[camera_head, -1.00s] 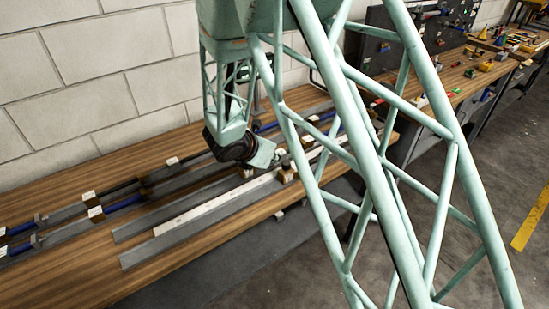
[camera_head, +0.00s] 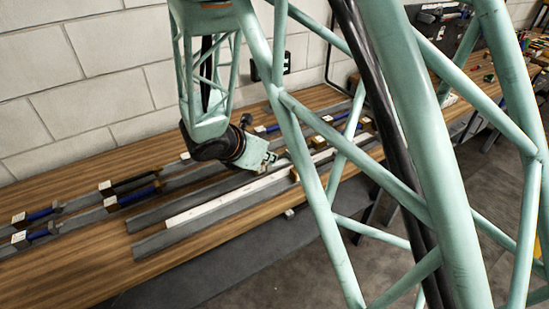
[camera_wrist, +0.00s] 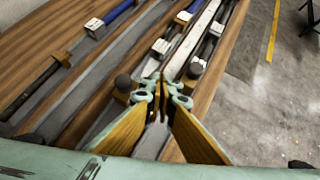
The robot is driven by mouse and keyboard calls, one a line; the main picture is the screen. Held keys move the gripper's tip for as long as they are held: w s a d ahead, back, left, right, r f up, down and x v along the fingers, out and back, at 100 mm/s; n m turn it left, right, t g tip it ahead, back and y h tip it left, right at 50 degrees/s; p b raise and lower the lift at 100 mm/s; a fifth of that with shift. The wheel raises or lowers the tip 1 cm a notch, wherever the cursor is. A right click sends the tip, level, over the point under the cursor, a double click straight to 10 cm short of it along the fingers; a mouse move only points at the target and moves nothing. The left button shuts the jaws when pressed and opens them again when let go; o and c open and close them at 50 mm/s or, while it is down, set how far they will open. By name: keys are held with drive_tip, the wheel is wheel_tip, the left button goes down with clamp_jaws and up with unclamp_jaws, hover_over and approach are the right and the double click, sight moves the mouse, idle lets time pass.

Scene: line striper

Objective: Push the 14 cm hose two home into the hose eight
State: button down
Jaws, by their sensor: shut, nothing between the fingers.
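My gripper (camera_head: 270,160) hangs low over the bench near the long rails; in the wrist view its fingertips (camera_wrist: 163,88) are together with nothing between them. Blue and black hoses lie along the rails in small blocks with white labels: a blue hose (camera_head: 40,215) at the far left, another blue hose (camera_head: 130,199) beside it, and a blue hose (camera_head: 335,117) at the right. The wrist view shows a blue hose (camera_wrist: 118,14) and a black hose (camera_wrist: 30,90). The labels are too small to read, so I cannot tell which are hose two and hose eight.
A long white strip (camera_head: 225,199) lies along the front rail (camera_head: 155,243). A dark-knobbed block (camera_wrist: 122,90) stands left of my fingertips in the wrist view. The wooden bench (camera_head: 70,275) is bare at front left. A block wall (camera_head: 60,120) stands behind.

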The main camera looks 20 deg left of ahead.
drive_tip(key=shift+s+r, duration=0.25)
drive_tip(key=shift+r, duration=0.05)
drive_tip(key=c, duration=3.4)
unclamp_jaws()
